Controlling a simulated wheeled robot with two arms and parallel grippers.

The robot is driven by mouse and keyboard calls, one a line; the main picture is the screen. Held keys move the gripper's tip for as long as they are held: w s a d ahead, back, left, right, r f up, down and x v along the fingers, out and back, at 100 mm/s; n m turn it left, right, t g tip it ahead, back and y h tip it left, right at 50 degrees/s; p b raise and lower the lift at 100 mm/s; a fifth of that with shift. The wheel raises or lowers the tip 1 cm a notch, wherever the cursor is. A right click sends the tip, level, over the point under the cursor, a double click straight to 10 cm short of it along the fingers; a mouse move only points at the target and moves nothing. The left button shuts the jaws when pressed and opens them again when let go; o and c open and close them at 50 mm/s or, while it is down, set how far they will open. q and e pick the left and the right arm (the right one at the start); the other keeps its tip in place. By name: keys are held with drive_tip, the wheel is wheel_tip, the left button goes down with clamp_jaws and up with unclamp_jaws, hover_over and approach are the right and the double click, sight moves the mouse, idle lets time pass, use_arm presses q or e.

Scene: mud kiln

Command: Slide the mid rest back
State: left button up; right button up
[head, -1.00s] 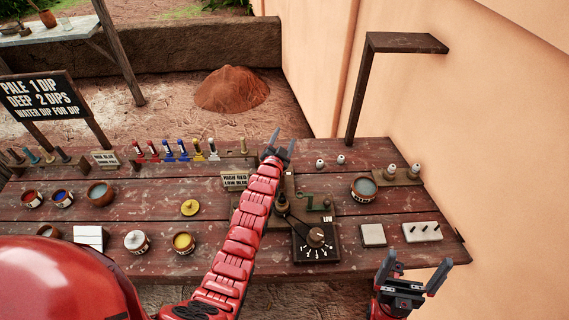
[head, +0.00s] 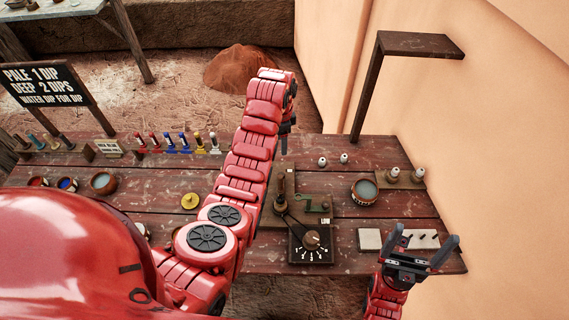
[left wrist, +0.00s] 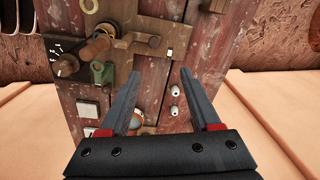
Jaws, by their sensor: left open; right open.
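A dark wooden fixture (head: 298,203) lies mid-table, with an upright brown post (head: 281,186), a green crank (head: 312,206) and a dial box with a round knob (head: 311,240) at its near end. I cannot tell which part is the mid rest. My left gripper (head: 285,138) points down beyond the fixture's far end, partly hidden by its own arm. In the left wrist view its open, empty fingers (left wrist: 160,75) are apart from the fixture (left wrist: 130,30). My right gripper (head: 424,242) is open and empty near the table's front right edge.
A bowl (head: 364,190), white-topped pegs (head: 394,174), a pale tile (head: 369,240) and a tall wooden bracket (head: 366,90) stand right of the fixture. A yellow disc (head: 190,201) and coloured tools (head: 170,146) are to its left. A wall (head: 500,150) bounds the right.

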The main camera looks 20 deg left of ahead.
use_arm(q)
drive_tip(key=f+b, duration=0.2)
drive_tip(key=f, duration=0.1)
drive_tip(key=f+b, duration=0.2)
drive_tip(key=b, duration=0.1)
drive_tip(key=f+b, duration=0.2)
drive_tip(key=f, duration=0.1)
drive_tip(key=shift+s+f, duration=0.3)
drive_tip(key=shift+s, duration=0.1)
drive_tip(key=shift+d+f+g+p, duration=0.1)
drive_tip(key=shift+f+g+p, duration=0.2)
drive_tip(key=shift+p, duration=0.45)
wheel_tip(320, 180, down, 5)
drive_tip(key=shift+r+p, duration=0.1)
drive_tip(key=shift+p, duration=0.65)
drive_tip(key=shift+f, duration=1.3)
clamp_jaws()
